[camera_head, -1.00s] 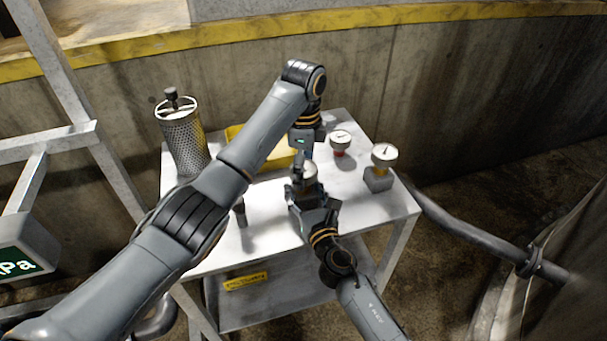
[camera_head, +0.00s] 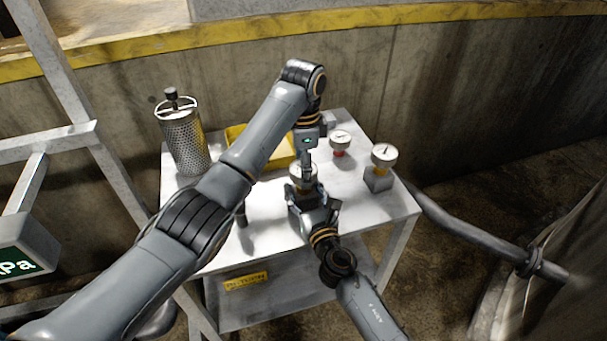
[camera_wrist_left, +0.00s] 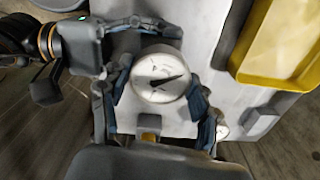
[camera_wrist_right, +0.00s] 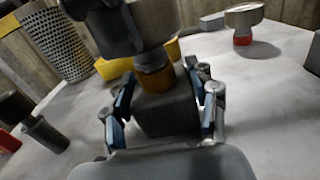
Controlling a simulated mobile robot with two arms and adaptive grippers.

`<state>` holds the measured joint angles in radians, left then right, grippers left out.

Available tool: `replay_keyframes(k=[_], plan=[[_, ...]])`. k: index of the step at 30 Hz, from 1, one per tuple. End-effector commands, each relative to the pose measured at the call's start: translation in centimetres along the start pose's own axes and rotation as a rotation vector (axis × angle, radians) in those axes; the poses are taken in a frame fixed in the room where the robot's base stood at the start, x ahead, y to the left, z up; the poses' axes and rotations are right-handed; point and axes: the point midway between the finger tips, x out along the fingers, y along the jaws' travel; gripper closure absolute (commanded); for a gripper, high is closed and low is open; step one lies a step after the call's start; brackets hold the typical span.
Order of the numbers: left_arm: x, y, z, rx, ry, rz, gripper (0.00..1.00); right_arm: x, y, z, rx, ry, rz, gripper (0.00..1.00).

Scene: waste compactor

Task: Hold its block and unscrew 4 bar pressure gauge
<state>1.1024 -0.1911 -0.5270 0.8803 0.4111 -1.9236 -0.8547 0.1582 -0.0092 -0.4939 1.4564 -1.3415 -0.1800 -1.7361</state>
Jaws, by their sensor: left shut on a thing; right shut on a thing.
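A round white-faced pressure gauge (camera_wrist_left: 160,74) with a metal case sits between the two fingers of my left gripper (camera_wrist_left: 158,105), which is shut on its case. In the head view the gauge (camera_head: 297,172) is partly covered by that gripper. Under the case, in the right wrist view, an orange-brown collar (camera_wrist_right: 155,80) meets the top of a dark grey block (camera_wrist_right: 165,113). My right gripper (camera_wrist_right: 163,100) is shut on this block from the near side. The dial's scale is too small to read. The thread is hidden.
On the white table (camera_head: 270,222) stand a red-collared gauge (camera_head: 340,140) and a yellow-collared gauge (camera_head: 384,155) on its own block (camera_head: 378,180). A yellow tray (camera_wrist_left: 285,45) lies behind my left arm. A perforated cylinder (camera_head: 186,140) stands at the back left.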

Motion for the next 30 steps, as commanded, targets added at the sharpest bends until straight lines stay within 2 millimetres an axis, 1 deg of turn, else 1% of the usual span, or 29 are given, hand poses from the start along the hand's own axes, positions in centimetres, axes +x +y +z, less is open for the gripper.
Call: replay_keyframes(k=[3,13,16,18,30], plan=[[0.04,0.01,-0.04,-0.08,0.001,0.0,0.77,-0.01,-0.01,-0.02,0.0,0.0,0.0,0.77],[0.06,0.01,-0.04,-0.112,0.001,0.0,0.77,-0.01,0.0,-0.02,0.0,0.0,0.0,0.77],[0.08,0.04,-0.07,-0.226,0.001,0.001,0.77,-0.01,0.01,-0.02,0.0,0.0,0.0,0.77],[0.08,0.03,-0.05,-0.333,0.001,0.001,0.77,-0.01,0.01,-0.02,0.0,0.0,0.0,0.77],[-0.28,0.0,0.02,-0.331,-0.001,0.0,0.77,-0.01,0.01,-0.02,0.0,0.0,0.0,0.77]])
